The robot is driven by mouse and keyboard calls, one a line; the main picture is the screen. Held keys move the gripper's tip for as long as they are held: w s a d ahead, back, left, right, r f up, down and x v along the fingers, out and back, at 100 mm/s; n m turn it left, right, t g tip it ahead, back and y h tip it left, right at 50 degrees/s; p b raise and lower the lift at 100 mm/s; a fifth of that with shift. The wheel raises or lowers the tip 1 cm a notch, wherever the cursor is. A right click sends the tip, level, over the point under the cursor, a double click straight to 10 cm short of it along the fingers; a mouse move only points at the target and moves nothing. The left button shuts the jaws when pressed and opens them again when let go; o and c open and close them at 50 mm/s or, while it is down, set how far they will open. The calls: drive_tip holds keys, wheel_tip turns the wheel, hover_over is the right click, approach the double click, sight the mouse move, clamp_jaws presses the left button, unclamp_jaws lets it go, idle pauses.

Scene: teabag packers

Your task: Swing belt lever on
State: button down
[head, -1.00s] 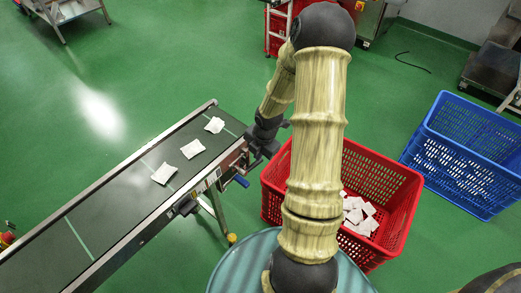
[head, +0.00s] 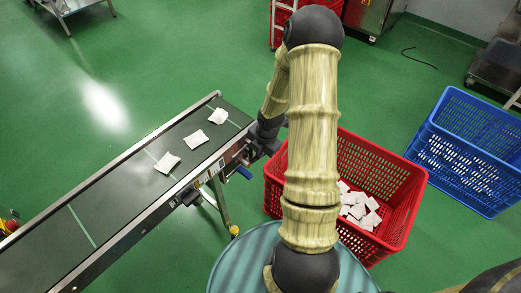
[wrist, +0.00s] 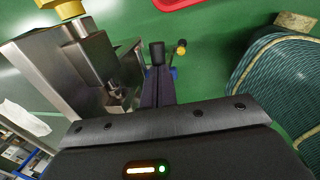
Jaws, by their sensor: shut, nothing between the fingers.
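The conveyor belt (head: 120,195) runs diagonally across the head view, with three white teabags (head: 195,139) on it. A small blue handle (head: 244,172) shows beside the belt's right side, near its far end; I cannot tell for sure that it is the belt lever. My gripper (head: 265,138) is by that side, mostly hidden behind my own arm. In the wrist view my gripper (wrist: 157,92) is shut and empty.
A red crate (head: 400,200) holding teabags stands right of the belt, partly behind my arm. Blue crates (head: 470,150) stand further right. A round teal ribbed surface (head: 235,265) is close in front. Green floor is open left of the belt.

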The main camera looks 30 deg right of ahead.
drive_tip(key=shift+s+f, duration=0.1)
drive_tip(key=shift+f, duration=0.15)
drive_tip(key=d+p+v, duration=0.1)
drive_tip(key=p+v, duration=0.7)
drive_tip(key=v, duration=0.6)
drive_tip(key=shift+w+d+r+p, duration=0.2)
drive_tip(key=shift+w+p, duration=0.1)
drive_tip(key=shift+w, duration=0.1)
drive_tip(key=shift+a, duration=0.1)
